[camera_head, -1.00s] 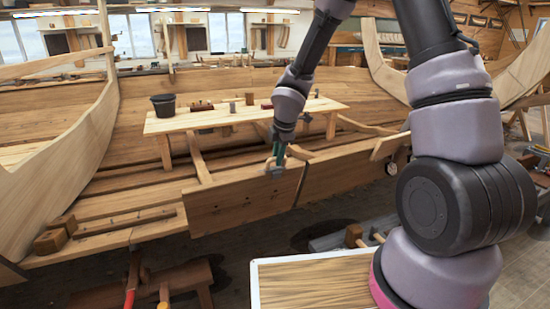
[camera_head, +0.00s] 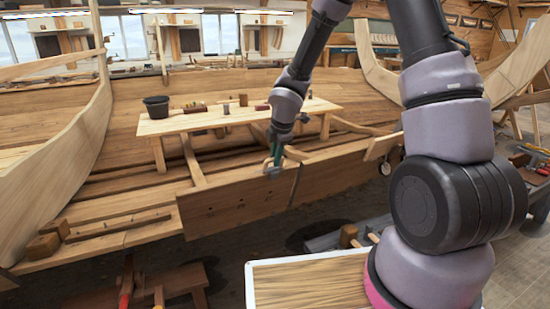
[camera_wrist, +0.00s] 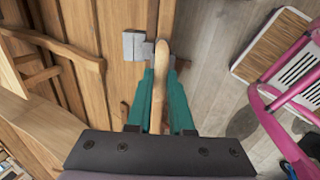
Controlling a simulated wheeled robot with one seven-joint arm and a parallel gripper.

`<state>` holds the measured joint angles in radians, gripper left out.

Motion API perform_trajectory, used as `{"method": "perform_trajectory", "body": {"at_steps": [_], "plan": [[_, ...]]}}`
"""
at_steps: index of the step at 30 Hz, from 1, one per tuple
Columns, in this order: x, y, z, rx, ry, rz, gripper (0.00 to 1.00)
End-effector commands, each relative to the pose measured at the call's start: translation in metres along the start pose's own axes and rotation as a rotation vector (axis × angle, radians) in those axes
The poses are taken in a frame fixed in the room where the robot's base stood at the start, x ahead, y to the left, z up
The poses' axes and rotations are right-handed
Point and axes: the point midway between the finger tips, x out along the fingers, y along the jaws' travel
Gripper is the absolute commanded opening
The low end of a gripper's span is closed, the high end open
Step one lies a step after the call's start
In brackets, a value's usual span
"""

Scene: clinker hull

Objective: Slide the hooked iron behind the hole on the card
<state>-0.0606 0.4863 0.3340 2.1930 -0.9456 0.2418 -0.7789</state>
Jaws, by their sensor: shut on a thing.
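My gripper (camera_head: 275,158) is low over the top edge of the hull plank (camera_head: 235,205). In the wrist view, its teal fingers (camera_wrist: 158,92) are shut on the pale wooden handle (camera_wrist: 161,65) of a tool I take for the hooked iron. The iron's grey metal head (camera_wrist: 134,46) lies beyond the fingertips by the plank edge; it also shows as a small grey shape in the head view (camera_head: 273,171). I cannot tell whether it touches the plank. Small dark marks show on the plank face, too small to tell as holes. I cannot make out a card.
A pale bench (camera_head: 180,124) inside the hull carries a dark bucket (camera_head: 157,106) and several small items. A curved frame (camera_head: 70,150) rises at left. Wooden blocks (camera_head: 42,247) sit at lower left. A low trestle (camera_head: 150,288) stands in front.

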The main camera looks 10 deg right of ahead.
Motion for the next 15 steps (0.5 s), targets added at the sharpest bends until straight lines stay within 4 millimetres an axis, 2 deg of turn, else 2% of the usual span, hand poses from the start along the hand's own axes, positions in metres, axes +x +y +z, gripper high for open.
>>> {"method": "perform_trajectory", "body": {"at_steps": [9,10,12,15], "plan": [[-0.0021,0.0,-0.0003,0.0,0.0,0.0,0.0],[-0.0021,0.0001,-0.0003,0.0,0.0,0.0,0.31],[-0.002,0.0001,-0.0004,-0.001,0.0,0.0,0.55],[-0.002,0.0,-0.0004,-0.001,0.0,0.0,0.55]]}}
